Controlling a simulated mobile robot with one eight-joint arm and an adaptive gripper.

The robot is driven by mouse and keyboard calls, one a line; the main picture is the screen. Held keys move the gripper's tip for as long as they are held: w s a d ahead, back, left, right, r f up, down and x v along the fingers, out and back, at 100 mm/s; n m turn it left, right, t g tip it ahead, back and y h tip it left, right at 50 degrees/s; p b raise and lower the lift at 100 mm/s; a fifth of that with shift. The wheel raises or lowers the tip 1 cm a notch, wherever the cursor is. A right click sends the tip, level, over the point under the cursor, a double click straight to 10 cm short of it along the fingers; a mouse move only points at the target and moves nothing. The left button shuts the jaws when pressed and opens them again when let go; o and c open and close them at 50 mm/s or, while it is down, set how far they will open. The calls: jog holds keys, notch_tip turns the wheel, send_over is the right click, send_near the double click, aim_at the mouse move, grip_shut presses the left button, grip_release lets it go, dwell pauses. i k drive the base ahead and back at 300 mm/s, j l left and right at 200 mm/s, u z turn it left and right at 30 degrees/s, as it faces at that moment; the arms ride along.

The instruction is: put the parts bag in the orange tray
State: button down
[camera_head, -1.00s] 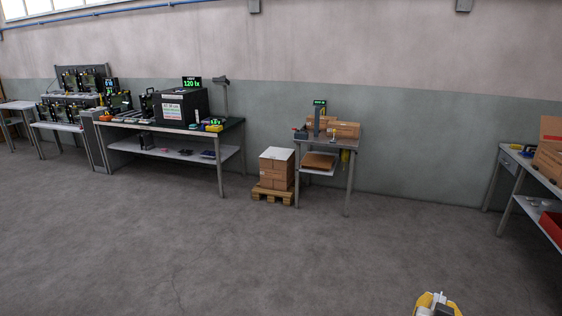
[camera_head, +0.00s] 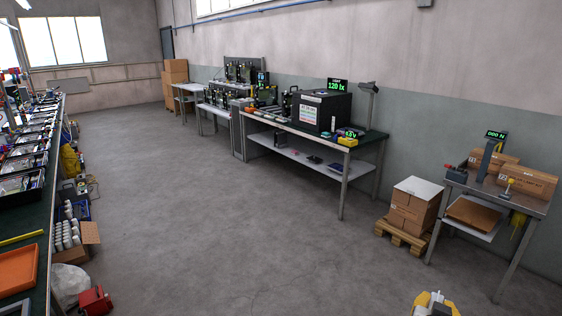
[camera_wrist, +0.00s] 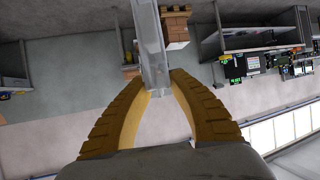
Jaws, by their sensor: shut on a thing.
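The orange tray (camera_head: 18,270) lies on the green-topped bench at the left edge of the head view, partly cut off by the frame. My gripper (camera_wrist: 160,80) has its two yellow fingers closed on a clear, greyish parts bag (camera_wrist: 150,40) in the wrist view. The bag extends beyond the fingertips and is held in the air, well apart from the tray. A yellow part of my gripper (camera_head: 434,303) shows at the bottom right of the head view, where the bag cannot be clearly made out.
The long left bench holds a yellow bar (camera_head: 21,238) and several housings. On the floor beside it stand an open carton (camera_head: 88,234), a red object (camera_head: 95,300) and a white sack (camera_head: 70,283). A pallet with boxes (camera_head: 412,208) stands right. The middle floor is clear.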

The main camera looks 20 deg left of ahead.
aim_at(9, 273)
jog(key=i+j+u, duration=0.3)
jog(key=u, duration=0.15)
jog(key=i+j+u, duration=0.1)
jog(key=i+u, duration=0.4)
jog(key=i+l+u, duration=0.1)
jog(key=i+u, duration=0.35)
jog(key=i+l+u, duration=0.2)
jog(key=i+u, duration=0.65)
jog(key=i, duration=0.3)
jog(key=i+l+u, duration=0.2)
jog(key=i+u, duration=0.15)
jog(key=i, duration=0.3)
